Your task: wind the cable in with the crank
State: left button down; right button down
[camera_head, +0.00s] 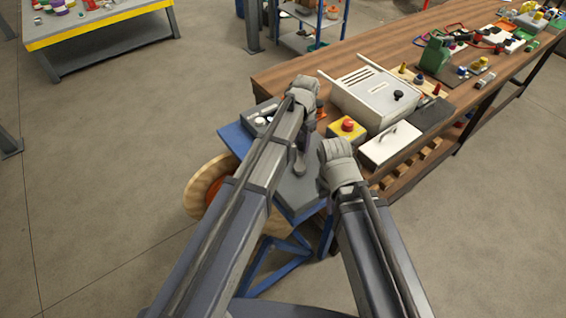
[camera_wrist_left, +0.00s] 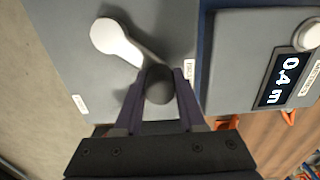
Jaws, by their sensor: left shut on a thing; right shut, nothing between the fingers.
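In the left wrist view a crank (camera_wrist_left: 126,50) has a pale hub and arm, ending in a dark round knob (camera_wrist_left: 159,84). It sits on a grey panel (camera_wrist_left: 60,25). My left gripper (camera_wrist_left: 160,92) is shut on the knob, one finger on each side. A display (camera_wrist_left: 283,80) beside the crank reads 0.4 m. In the head view a wooden-flanged drum (camera_head: 197,187) with orange cable (camera_head: 214,193) stands on the left of the blue stand, partly behind my left arm. My right gripper (camera_head: 325,180) is just right of the panel, shut and empty, its fingertips mostly hidden by its wrist.
A wooden bench (camera_head: 290,75) extends right, with a grey case (camera_head: 375,98), a yellow box with a red button (camera_head: 347,126) and a white lidded box (camera_head: 389,145) close to my right wrist. A blue frame (camera_head: 275,268) stands below. Open floor lies to the left.

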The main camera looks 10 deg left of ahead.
pick_arm(q)
jog(key=shift+s+d, duration=0.3)
jog(key=shift+d, duration=0.85)
jog(key=shift+s+d, duration=0.4)
jog(key=shift+d, duration=0.35)
jog(key=shift+s+d, duration=0.15)
jog(key=shift+d, duration=0.2)
jog(key=shift+s+d, duration=0.3)
jog(key=shift+d, duration=0.1)
jog(key=shift+c, duration=2.1)
grip_release()
jog(key=shift+w, duration=0.1)
